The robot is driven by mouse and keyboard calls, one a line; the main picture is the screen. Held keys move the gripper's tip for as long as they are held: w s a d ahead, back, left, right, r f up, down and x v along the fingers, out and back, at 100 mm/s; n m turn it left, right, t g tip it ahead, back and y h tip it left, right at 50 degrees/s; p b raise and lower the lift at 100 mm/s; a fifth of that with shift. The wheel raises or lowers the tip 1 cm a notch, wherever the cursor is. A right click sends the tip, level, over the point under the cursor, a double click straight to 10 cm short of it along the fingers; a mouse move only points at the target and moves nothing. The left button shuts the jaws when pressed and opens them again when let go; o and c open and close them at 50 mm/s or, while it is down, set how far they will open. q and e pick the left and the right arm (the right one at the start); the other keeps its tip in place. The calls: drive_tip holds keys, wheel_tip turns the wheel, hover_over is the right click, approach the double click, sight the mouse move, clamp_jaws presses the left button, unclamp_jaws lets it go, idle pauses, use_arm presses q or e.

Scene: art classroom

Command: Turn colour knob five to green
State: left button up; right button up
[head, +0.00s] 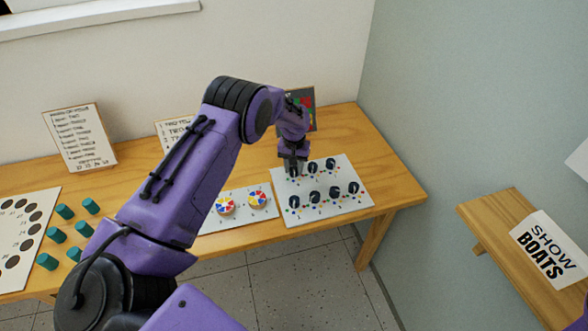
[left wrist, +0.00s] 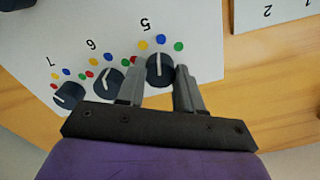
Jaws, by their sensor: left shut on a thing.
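The white knob panel (head: 363,203) lies on the wooden table, with dark knobs in two rows and coloured dots around each. Colour knob five (left wrist: 160,70) is at the end of its row, beside the printed 5. Its white line points roughly toward the blue dot (left wrist: 161,39). A yellow dot (left wrist: 143,45) is to the left of blue, and the green dot (left wrist: 179,46) to the right. My left gripper (left wrist: 160,85) is shut on knob five, one finger on each side. In the head view my left gripper (head: 293,168) partly hides this knob. My right gripper is not in view.
Knob six (left wrist: 108,80) and knob seven (left wrist: 68,95) stand close beside the gripper. A panel with two colour wheels (head: 238,220) lies left of the knob panel. Green pegs (head: 65,211) stand farther left. A wall rises behind the table.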

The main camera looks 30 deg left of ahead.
sight(294, 169)
use_arm(q)
drive_tip(key=m+b, duration=0.1)
drive_tip(key=m, duration=0.3)
drive_tip(key=shift+m, duration=0.3)
drive_tip(key=shift+m+b, duration=0.45)
drive_tip(key=shift+m, duration=1.85)
drive_tip(key=o, duration=1)
drive_tip(key=shift+o, duration=0.2)
wheel_tip(294, 169, up, 10)
drive_tip(key=b, duration=0.1)
drive_tip(key=shift+r+b, duration=0.25)
drive_tip(key=shift+b, duration=0.15)
